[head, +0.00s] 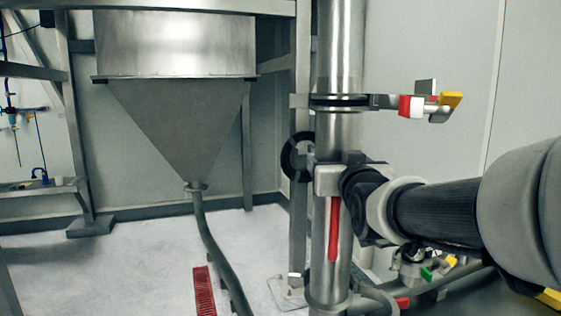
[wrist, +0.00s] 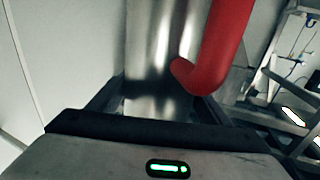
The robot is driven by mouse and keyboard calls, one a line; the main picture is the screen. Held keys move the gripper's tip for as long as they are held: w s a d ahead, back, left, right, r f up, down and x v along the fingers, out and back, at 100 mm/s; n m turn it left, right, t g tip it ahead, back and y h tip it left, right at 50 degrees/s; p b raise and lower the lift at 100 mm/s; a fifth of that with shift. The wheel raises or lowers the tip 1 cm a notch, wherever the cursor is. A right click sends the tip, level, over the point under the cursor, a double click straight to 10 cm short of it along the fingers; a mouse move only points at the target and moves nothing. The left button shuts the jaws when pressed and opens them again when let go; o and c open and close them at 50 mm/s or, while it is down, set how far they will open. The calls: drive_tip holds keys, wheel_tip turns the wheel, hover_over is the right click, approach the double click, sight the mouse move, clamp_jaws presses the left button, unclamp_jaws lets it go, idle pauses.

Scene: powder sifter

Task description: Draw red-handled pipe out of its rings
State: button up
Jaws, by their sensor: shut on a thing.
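The steel pipe (head: 340,270) stands upright right of centre in the head view. Its red handle (head: 333,230) hangs down along the near side, just below my gripper (head: 330,175). In the wrist view the pipe (wrist: 150,50) runs between the two dark fingers of my gripper (wrist: 153,100), which is shut on it. The red handle (wrist: 220,50) curves in front of the pipe there, toward the right. A clamp ring (head: 345,101) circles the column above my gripper. Another ring (head: 325,306) shows low at the picture's bottom edge. The exact finger contact is hidden in the head view.
A steel hopper cone (head: 175,120) hangs at the left, with a hose (head: 210,245) dropping to the floor. A red floor grate (head: 204,290) lies beside it. A valve lever with a yellow tip (head: 450,100) juts right above my arm. Pipework and valves (head: 430,270) lie below it.

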drive_tip(key=shift+s+a+r+b, duration=0.25)
drive_tip(key=shift+s+b, duration=0.2)
drive_tip(key=shift+s, duration=0.3)
drive_tip(key=shift+s+a+r+b, duration=0.1)
drive_tip(key=shift+s+r+b, duration=0.1)
drive_tip(key=shift+s+b, duration=0.4)
idle(1.2)
drive_tip(key=shift+s+a+r+b, duration=0.1)
drive_tip(key=shift+s+a+b, duration=0.1)
drive_tip(key=shift+s, duration=0.75)
drive_tip(key=shift+s+a+r+b, duration=0.1)
drive_tip(key=shift+s+a+b, duration=0.05)
drive_tip(key=shift+s, duration=0.8)
drive_tip(key=shift+s+a+r+b, duration=0.1)
drive_tip(key=shift+s+a+b, duration=0.1)
drive_tip(key=shift+s, duration=0.75)
drive_tip(key=shift+s+a+f, duration=0.1)
drive_tip(key=shift+s+f, duration=0.15)
drive_tip(key=shift+s, duration=0.3)
drive_tip(key=shift+s+a+b, duration=0.25)
drive_tip(key=shift+s+b, duration=0.1)
drive_tip(key=shift+s, duration=0.75)
